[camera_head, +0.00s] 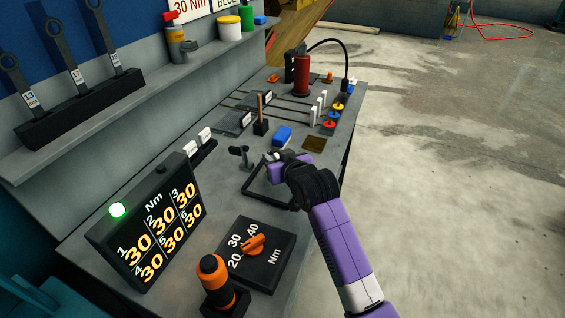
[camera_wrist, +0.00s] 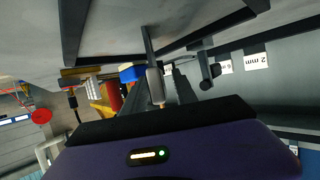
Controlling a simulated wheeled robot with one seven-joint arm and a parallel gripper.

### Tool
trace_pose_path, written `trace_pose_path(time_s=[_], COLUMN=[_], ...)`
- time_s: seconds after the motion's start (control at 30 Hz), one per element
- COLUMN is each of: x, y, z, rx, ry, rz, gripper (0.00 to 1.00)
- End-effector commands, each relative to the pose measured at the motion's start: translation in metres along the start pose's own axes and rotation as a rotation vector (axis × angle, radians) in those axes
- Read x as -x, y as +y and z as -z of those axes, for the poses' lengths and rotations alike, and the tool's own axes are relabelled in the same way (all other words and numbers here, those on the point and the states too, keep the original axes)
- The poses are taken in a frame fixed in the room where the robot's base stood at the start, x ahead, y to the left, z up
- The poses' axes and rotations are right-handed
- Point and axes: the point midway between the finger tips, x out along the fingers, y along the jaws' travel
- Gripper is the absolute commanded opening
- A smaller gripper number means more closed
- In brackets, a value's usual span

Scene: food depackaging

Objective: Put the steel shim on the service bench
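My gripper (camera_head: 272,160) is low over the middle of the grey service bench (camera_head: 215,205), at the black frame (camera_head: 250,193). In the wrist view, a thin grey strip with a lighter grey block (camera_wrist: 155,84) lies between or just beyond my dark fingers (camera_wrist: 165,85). I cannot tell whether this is the steel shim or whether it is gripped. No other piece is clearly recognisable as the shim. The finger gap is hidden in the head view.
A dark stand (camera_head: 240,153) rises left of my gripper; white labels (camera_head: 199,139) are behind it. A torque display (camera_head: 145,228), orange dial (camera_head: 254,244) and orange-capped tool (camera_head: 213,275) occupy the front.

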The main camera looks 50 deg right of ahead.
Motion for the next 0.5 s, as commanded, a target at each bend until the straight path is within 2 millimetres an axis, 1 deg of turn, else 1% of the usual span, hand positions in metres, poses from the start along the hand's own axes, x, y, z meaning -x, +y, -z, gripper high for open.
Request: trace_pose_path(time_s=[0.17,0.4,0.5], x=[0.029,0.077,0.094], y=[0.000,0.000,0.000], z=[-0.002,-0.002,-0.002], rx=[0.000,0.000,0.000], ry=[0.001,0.000,0.000], rz=[0.001,0.000,0.000], gripper=[0.34,0.34,0.34])
